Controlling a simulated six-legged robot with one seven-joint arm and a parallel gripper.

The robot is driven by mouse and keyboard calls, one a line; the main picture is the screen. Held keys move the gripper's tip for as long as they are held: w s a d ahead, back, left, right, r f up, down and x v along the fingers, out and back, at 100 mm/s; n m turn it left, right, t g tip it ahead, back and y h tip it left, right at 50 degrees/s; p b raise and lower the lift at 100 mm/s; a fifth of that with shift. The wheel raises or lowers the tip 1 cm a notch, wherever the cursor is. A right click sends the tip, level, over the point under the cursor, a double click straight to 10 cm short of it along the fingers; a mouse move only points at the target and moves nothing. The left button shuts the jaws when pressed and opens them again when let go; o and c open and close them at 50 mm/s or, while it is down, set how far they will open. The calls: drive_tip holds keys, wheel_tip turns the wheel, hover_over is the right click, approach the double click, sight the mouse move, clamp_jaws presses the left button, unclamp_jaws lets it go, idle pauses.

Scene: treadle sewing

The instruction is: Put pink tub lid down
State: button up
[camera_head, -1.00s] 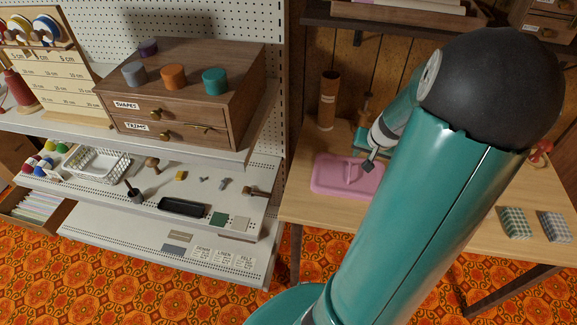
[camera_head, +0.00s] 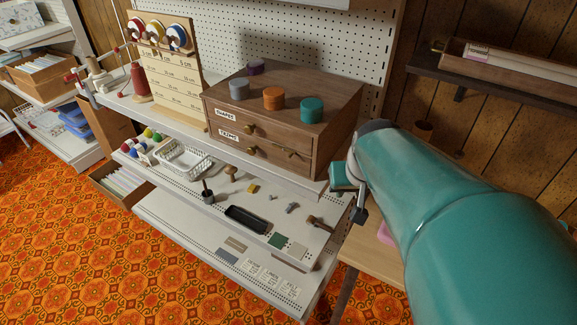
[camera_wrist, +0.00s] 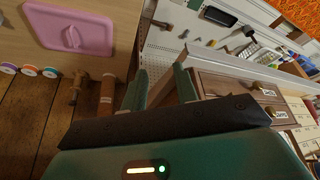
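The pink tub lid (camera_wrist: 68,28) lies flat on the wooden table (camera_wrist: 30,75), handle side up, at the upper left of the wrist view. In the head view only a small pink piece of it (camera_head: 386,235) shows past my arm, which hides the rest. My gripper (camera_wrist: 160,80) has its two teal fingers apart with nothing held between them. It is clear of the lid, pointing towards the shelf unit beside the table. In the head view the gripper's end shows only partly, in front of the drawer cabinet's right side.
The wooden drawer cabinet (camera_head: 335,105) stands on the upper shelf with coloured round tubs on top, close to my gripper. The lower shelf holds a white basket (camera_head: 184,160) and a black tray (camera_head: 247,219). Thread spools (camera_wrist: 29,70) stand by the table's edge. Patterned floor is open at left.

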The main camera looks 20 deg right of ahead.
drive_tip(key=s+a+r+n+t+y, duration=0.1)
drive_tip(key=s+a+r+n, duration=0.2)
drive_tip(key=s+a, duration=0.4)
drive_tip(key=a+r, duration=0.1)
drive_tip(key=a, duration=0.3)
drive_tip(key=shift+s+a+r, duration=0.25)
drive_tip(key=shift+s, duration=0.15)
drive_tip(key=shift+d, duration=0.15)
